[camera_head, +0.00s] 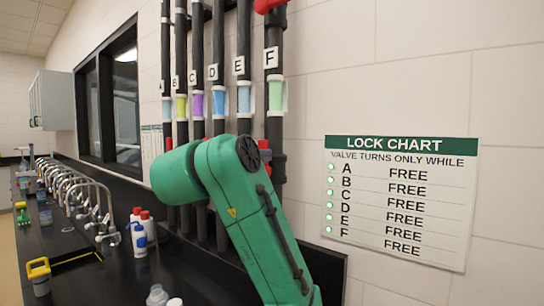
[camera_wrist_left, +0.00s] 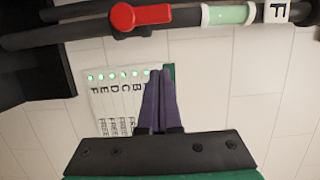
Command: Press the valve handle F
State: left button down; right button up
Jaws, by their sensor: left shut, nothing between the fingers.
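The red valve handle F (camera_wrist_left: 145,15) shows in the left wrist view on a dark pipe, beside a pale green sleeve (camera_wrist_left: 228,14) and the label F (camera_wrist_left: 277,11). The handle lies along the pipe. My left gripper (camera_wrist_left: 161,72) is shut and empty; its purple fingertips are apart from the handle in the picture, below it. In the head view, label F (camera_head: 271,57) and the green sleeve (camera_head: 275,94) are clear on the rightmost pipe. My green arm covers most of the area below them, and the left fingers are hidden there.
Pipes labelled A to E stand left of F. A lock chart (camera_head: 400,200) on the right wall reads FREE for every letter, with green lights lit. A dark bench (camera_head: 100,270) holds taps (camera_head: 85,200) and wash bottles (camera_head: 139,238). Another red part (camera_head: 268,5) tops pipe F.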

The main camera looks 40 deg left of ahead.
pick_arm(q)
jog(key=w+a+p, duration=0.7)
jog(key=w, duration=0.1)
jog(key=shift+w+a, duration=0.15)
jog(key=shift+w, duration=0.2)
pick_arm(e)
notch_tip(320, 180, up, 7)
jog(key=shift+s+d, duration=0.3)
jog(key=shift+s, duration=0.15)
pick_arm(q)
jog(key=shift+w, duration=0.1)
pick_arm(e)
jog(key=shift+f, duration=0.1)
pick_arm(q)
jog(key=shift+a+n, duration=0.15)
jog(key=shift+n, duration=0.25)
pick_arm(e)
jog(key=shift+f, duration=0.15)
